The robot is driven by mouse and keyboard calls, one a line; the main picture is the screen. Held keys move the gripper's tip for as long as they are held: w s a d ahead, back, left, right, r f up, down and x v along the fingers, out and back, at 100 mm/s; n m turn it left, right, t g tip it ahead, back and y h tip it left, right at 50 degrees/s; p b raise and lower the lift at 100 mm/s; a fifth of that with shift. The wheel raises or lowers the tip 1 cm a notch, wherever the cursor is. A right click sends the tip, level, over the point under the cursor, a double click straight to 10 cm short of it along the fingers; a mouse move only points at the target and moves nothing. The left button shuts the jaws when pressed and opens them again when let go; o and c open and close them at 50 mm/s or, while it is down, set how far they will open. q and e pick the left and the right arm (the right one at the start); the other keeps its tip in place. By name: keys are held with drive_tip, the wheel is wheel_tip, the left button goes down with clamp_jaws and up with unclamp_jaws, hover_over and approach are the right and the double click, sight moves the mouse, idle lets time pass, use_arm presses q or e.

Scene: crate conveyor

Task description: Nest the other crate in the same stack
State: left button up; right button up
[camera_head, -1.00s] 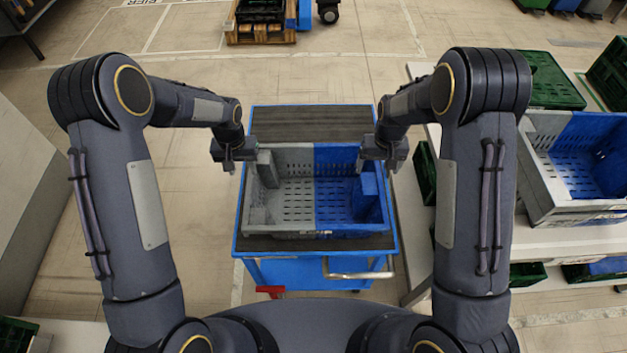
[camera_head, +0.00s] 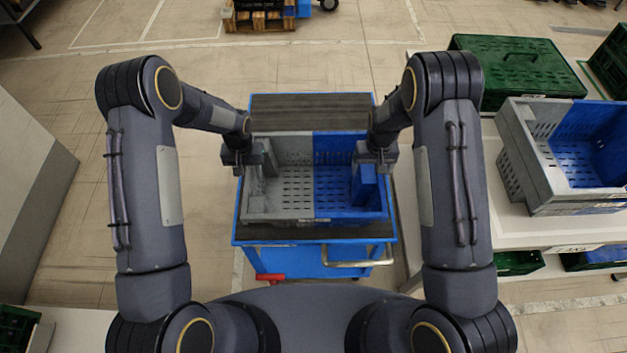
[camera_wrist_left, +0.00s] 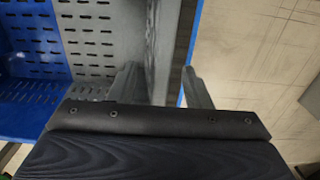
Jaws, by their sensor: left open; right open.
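A crate with a grey left half and a blue right half (camera_head: 281,216) sits on a blue cart, and it looks empty. My left gripper (camera_head: 250,160) is at its left wall. In the left wrist view the left gripper (camera_wrist_left: 163,88) is open, with the crate's grey wall (camera_wrist_left: 160,45) between its two fingers. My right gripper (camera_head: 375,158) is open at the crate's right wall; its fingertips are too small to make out. A second grey and blue crate (camera_head: 527,172) stands on the white table at the right; I cannot tell whether it is one crate or several nested.
The blue cart (camera_head: 310,258) has a dark top, bare behind the crate, and a metal handle at its front. A green crate (camera_head: 515,62) is at the back of the white table (camera_head: 540,235). Floor is clear left of the cart.

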use_arm(q)
drive_tip(key=shift+f, duration=0.7)
use_arm(e)
drive_tip(key=shift+f, duration=0.65)
use_arm(q)
drive_tip(key=c, duration=0.8)
use_arm(e)
drive_tip(key=c, duration=0.8)
use_arm(q)
clamp_jaws()
use_arm(e)
drive_tip(key=shift+c, duration=1.4)
use_arm(q)
drive_tip(key=shift+r, duration=0.1)
use_arm(e)
drive_tip(key=c, duration=0.5)
